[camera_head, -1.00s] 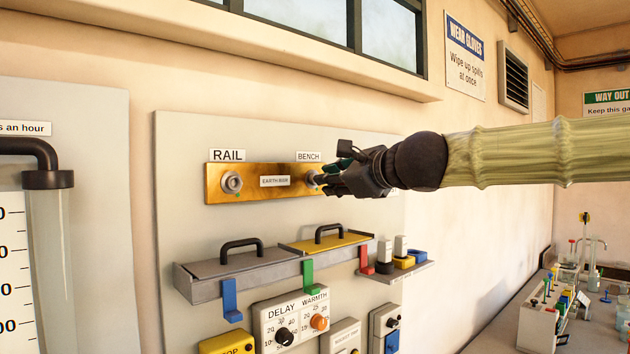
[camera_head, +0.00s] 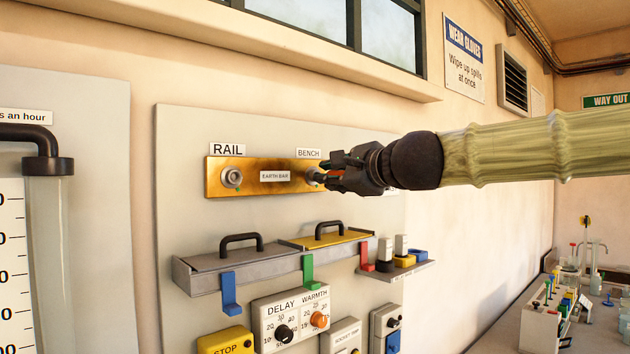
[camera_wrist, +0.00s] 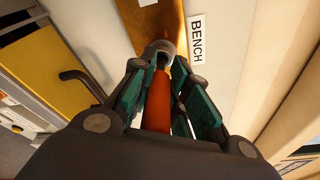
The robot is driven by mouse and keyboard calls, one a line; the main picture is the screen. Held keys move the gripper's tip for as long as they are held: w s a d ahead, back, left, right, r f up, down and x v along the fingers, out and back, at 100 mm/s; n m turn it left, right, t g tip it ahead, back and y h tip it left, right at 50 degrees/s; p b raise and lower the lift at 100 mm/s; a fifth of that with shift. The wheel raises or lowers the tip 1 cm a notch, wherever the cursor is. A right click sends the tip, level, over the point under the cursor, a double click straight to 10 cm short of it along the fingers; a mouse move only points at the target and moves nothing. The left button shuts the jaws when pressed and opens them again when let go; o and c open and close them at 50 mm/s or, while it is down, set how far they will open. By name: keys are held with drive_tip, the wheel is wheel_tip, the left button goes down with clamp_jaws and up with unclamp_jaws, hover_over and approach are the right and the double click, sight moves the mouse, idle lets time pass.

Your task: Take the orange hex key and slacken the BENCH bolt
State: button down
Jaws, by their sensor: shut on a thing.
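My gripper (camera_head: 335,176) is in front of the BENCH end of the brass earth bar (camera_head: 214,180). In the wrist view its green-padded fingers (camera_wrist: 158,100) are shut on the orange hex key (camera_wrist: 157,105), which points away from me toward the wall. The key's far end meets the BENCH bolt (camera_wrist: 158,50); whether it is seated in the socket is hard to tell. In the head view the BENCH bolt (camera_head: 313,177) is partly hidden by my fingers. The BENCH label (camera_wrist: 196,40) is beside the bolt in the wrist view.
The RAIL bolt (camera_head: 232,177) is at the bar's left end. Below are a grey trough with a grey lid and a yellow lid (camera_head: 328,240), both with black handles, and a small shelf (camera_head: 405,270) with blocks. The DELAY and WARMTH panel (camera_head: 290,318) is lower.

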idle(0.4)
drive_tip(key=c, duration=1.5)
unclamp_jaws()
drive_tip(key=shift+o, duration=1)
drive_tip(key=shift+w+a+f, duration=0.1)
drive_tip(key=shift+w+a, duration=0.05)
drive_tip(key=shift+a, duration=0.05)
drive_tip(key=shift+d, duration=0.15)
drive_tip(key=v, duration=1.2)
